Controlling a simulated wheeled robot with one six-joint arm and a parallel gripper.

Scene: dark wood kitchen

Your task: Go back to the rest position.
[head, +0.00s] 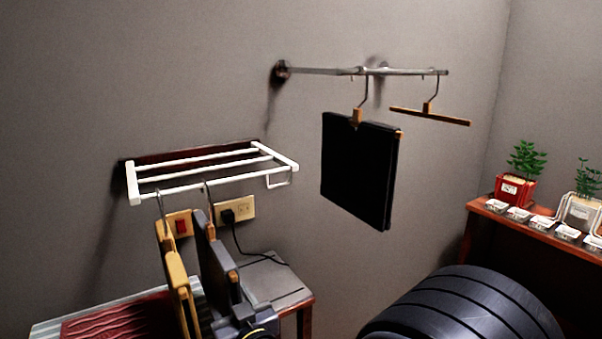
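I cannot make out my gripper in the head view. A black folded cloth (358,175) hangs from a hanger on the metal wall rail (330,71). It hangs free of the wall rack and table, with nothing holding it from below. An empty wooden hanger (430,114) hangs to its right on the same rail.
A white wall rack (205,191) at left carries hooks with wooden-framed things (176,280). Below are a small table (275,283), a socket (235,210) and a cable. A dark ribbed rounded thing (470,310) fills the lower right. A shelf (530,238) holds potted plants (517,180).

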